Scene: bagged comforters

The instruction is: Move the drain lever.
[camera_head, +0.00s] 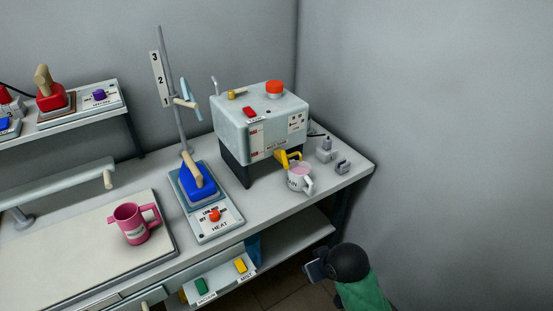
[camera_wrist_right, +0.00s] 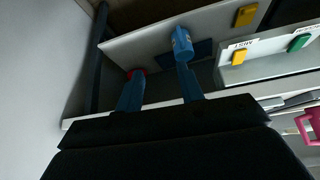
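A pale grey tank (camera_head: 262,122) stands on dark legs on the bench. A yellow lever-like part (camera_head: 284,162), which looks like the drain lever, sticks out low on its front. A white mug (camera_head: 299,178) with pinkish contents stands just below that lever. My right gripper (camera_head: 315,269) is low at the bottom right, beside the bench front and well below the lever, not touching it. In the right wrist view its two blue fingers (camera_wrist_right: 158,76) are apart with nothing seen between them. My left gripper is not in view.
A pink mug (camera_head: 134,225) stands on a pale board (camera_head: 60,258). Small grey parts (camera_head: 326,150) lie right of the tank. A lower shelf (camera_head: 290,240) is under the bench. Walls close the right side.

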